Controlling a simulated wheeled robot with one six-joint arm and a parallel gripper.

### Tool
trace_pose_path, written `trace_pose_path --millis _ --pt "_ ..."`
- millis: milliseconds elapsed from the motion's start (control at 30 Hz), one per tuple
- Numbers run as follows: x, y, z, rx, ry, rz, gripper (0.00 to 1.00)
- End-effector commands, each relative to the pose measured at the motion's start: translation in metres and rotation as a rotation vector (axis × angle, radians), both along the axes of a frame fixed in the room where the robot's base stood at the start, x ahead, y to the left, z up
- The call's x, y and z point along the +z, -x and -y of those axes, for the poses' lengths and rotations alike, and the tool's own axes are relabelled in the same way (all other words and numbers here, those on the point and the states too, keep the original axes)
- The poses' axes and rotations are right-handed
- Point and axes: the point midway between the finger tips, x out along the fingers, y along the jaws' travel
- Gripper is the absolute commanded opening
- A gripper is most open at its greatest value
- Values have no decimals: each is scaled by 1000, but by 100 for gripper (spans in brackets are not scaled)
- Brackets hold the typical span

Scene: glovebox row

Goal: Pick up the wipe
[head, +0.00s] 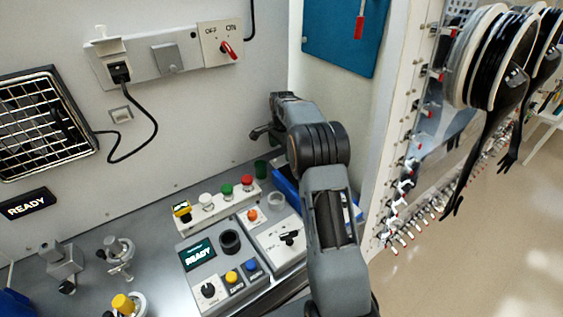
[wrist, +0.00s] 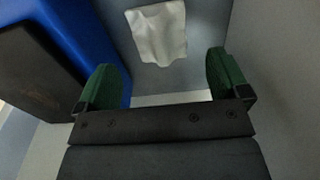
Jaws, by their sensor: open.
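The wipe (wrist: 159,32) is a white, slightly wrinkled square cloth. In the wrist view it lies flat on a grey surface at the top middle, beyond the fingertips. My gripper (wrist: 165,78) is open, with its two green-padded fingers wide apart and nothing between them. The wipe is not touched by either finger. In the head view my arm reaches to the back corner of the bench; the gripper is mostly hidden behind the arm there, and I cannot make out the wipe.
A blue bin (wrist: 85,40) with a dark front stands close beside the left finger; it also shows behind my arm in the head view (head: 288,188). A grey wall (wrist: 280,70) is close on the right.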

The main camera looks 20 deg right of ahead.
Motion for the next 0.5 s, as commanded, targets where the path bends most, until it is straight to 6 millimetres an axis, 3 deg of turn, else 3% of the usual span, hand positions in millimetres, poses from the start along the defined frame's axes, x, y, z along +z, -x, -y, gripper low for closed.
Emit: trace_pose_path --millis 233,500 --pt "-33 1 -3 0 0 -3 94" --pt "-44 0 -3 1 0 0 94"
